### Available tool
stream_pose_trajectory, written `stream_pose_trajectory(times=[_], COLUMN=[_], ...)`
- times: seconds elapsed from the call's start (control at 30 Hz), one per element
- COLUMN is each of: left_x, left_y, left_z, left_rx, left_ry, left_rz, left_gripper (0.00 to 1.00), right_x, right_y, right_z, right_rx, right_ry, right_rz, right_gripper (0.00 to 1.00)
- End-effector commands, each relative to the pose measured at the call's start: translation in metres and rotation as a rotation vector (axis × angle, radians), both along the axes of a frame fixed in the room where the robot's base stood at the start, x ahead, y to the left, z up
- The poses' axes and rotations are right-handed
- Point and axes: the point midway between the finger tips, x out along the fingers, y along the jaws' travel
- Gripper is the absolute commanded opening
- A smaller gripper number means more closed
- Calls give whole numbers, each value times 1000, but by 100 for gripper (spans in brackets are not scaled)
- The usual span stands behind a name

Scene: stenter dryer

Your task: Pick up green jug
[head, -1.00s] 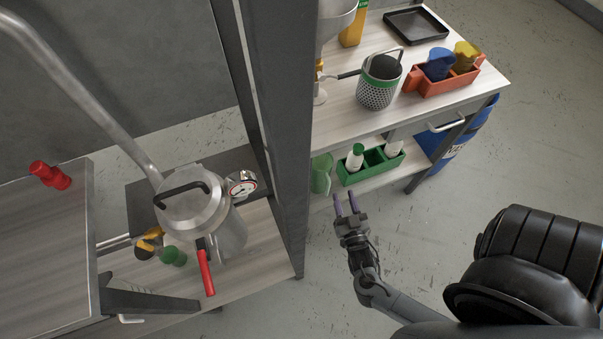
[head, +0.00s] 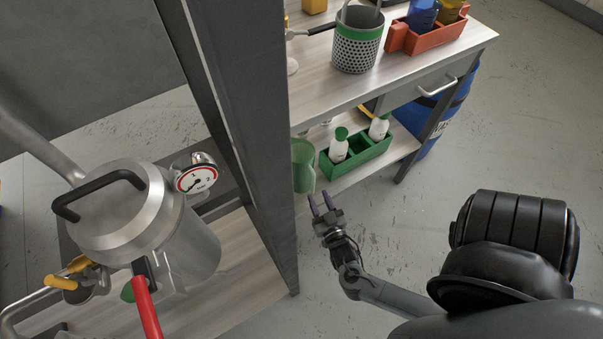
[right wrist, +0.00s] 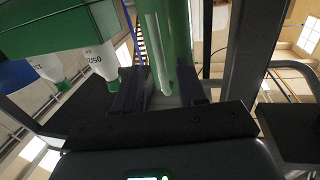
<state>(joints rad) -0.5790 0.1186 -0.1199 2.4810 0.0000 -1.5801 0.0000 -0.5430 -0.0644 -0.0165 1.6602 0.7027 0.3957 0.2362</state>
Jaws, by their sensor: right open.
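The green jug (head: 303,165) stands on the lower shelf of the right-hand bench, at its left end beside a dark upright post. In the head view my right gripper (head: 320,201) is open and empty, in front of the shelf and just short of the jug, its fingers pointing towards it. In the right wrist view the translucent green jug (right wrist: 168,40) shows between the two dark fingers (right wrist: 160,92), lined up with the gap; whether they overlap it is hard to tell. My left gripper is not in view.
A green caddy (head: 355,160) with white bottles stands just right of the jug. The dark post (head: 245,110) is close on the left. A steel pressure pot (head: 150,225) with a gauge is farther left. The upper bench top (head: 315,85) overhangs the shelf.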

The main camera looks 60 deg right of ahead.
Motion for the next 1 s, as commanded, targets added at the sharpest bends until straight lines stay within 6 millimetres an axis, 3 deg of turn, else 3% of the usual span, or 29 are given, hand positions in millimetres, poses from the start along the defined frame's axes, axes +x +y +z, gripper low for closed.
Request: stream_pose_trajectory(times=[0.27, 0.6, 0.93, 1.0], left_x=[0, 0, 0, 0], left_y=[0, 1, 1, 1], left_z=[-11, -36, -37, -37], left_rx=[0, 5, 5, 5], left_ry=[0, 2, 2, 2], left_rz=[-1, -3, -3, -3], left_gripper=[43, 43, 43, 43], right_x=[14, 44, 48, 48], right_y=[-10, -35, -38, -38], right_z=[-1, 1, 3, 3], right_rx=[-1, -1, 0, 0], right_ry=[-3, -2, 0, 0], right_rz=[1, 2, 1, 1], right_gripper=[41, 41, 41, 31])
